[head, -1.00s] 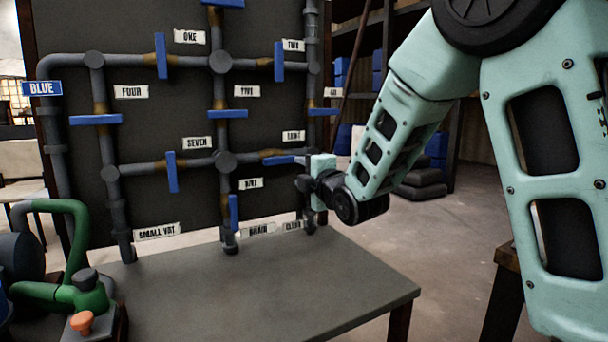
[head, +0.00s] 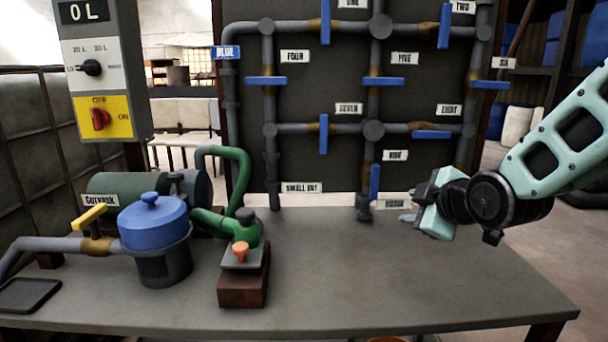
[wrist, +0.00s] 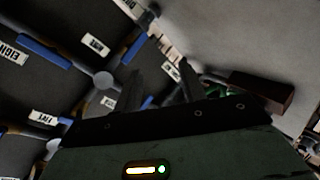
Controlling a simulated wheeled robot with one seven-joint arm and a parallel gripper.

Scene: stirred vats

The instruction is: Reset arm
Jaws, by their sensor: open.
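My gripper (head: 408,217) is at the right of the head view, in front of the lower right of the pipe board and above the table (head: 400,290). In the wrist view its two dark fingers (wrist: 158,88) stand apart with nothing between them. The blue handle labelled EIGHT (head: 432,134) lies above my gripper in the head view and lies level. The blue handle labelled NINE (head: 375,181) hangs upright to the left of my gripper. My gripper appears clear of both handles.
The pipe board (head: 330,100) carries several blue handles. The table's front middle is clear.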

